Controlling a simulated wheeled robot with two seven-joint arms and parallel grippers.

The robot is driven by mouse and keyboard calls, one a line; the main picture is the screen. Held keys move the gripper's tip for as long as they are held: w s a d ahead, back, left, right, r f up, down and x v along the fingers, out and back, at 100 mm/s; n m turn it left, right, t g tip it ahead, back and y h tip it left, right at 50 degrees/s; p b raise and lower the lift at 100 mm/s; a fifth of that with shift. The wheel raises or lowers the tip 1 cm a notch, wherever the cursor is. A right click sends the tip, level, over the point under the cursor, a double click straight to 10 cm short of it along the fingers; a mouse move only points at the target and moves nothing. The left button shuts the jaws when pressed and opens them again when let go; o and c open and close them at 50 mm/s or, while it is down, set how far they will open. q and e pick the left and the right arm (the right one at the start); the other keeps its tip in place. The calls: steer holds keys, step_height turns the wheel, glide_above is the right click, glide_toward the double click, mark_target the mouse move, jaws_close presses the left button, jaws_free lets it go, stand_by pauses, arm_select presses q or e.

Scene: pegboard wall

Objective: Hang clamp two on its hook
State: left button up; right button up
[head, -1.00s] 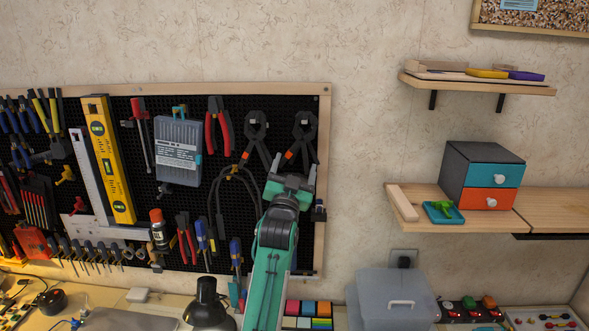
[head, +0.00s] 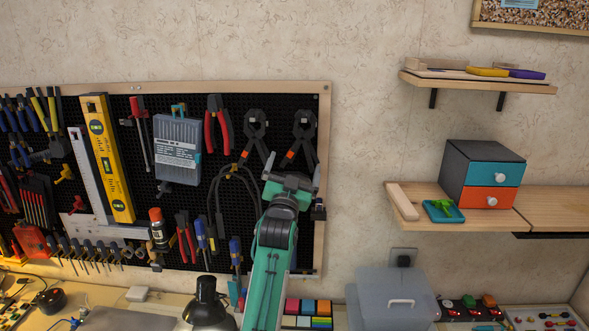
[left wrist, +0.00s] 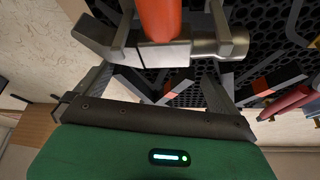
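Two black clamps with orange bands hang side by side on the pegboard, the left clamp (head: 256,127) and the right clamp (head: 304,127). No label tells which is clamp two. Whether the gripper touches a clamp cannot be told. The hooks are hidden. My right gripper is out of view.
A hammer-like tool with an orange handle (left wrist: 158,20) is close to my left gripper in the wrist view. The pegboard's wooden frame (head: 325,140) runs just right of it. Black cables (head: 235,190) hang to its left. Bare wall (head: 358,150) lies further right.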

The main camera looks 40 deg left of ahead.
arm_select(q)
steer(key=b+v, duration=0.5)
steer(key=v, duration=0.8)
steer(key=shift+s+f, duration=0.2)
steer(key=shift+s, duration=0.15)
steer(key=shift+f, duration=0.1)
